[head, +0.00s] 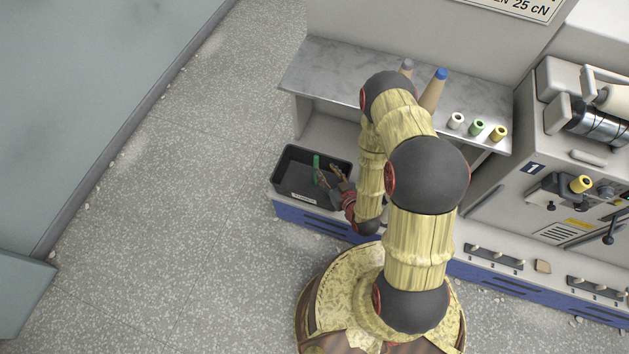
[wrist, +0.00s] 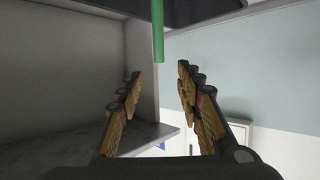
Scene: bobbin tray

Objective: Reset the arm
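My gripper (head: 332,174) is at the black tray, low beside the shelf unit, with my arm reaching down to it. In the wrist view my gripper (wrist: 160,88) has its two jointed fingers spread wide apart, with nothing between the tips. A green rod-like piece (head: 316,163) stands up in the black tray (head: 288,161), just left of my gripper. In the wrist view, which looks turned over, the green piece (wrist: 158,32) hangs from the dark tray at the top edge, in line with the gap between the fingers. I cannot tell whether it touches them.
A grey shelf (head: 322,68) above the tray bears a blue-tipped cone (head: 434,88), a grey-tipped cone, and white (head: 456,120), green (head: 477,127) and yellow (head: 499,133) bobbins. A winding machine (head: 575,150) stands at right. The floor (head: 190,200) at left is clear.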

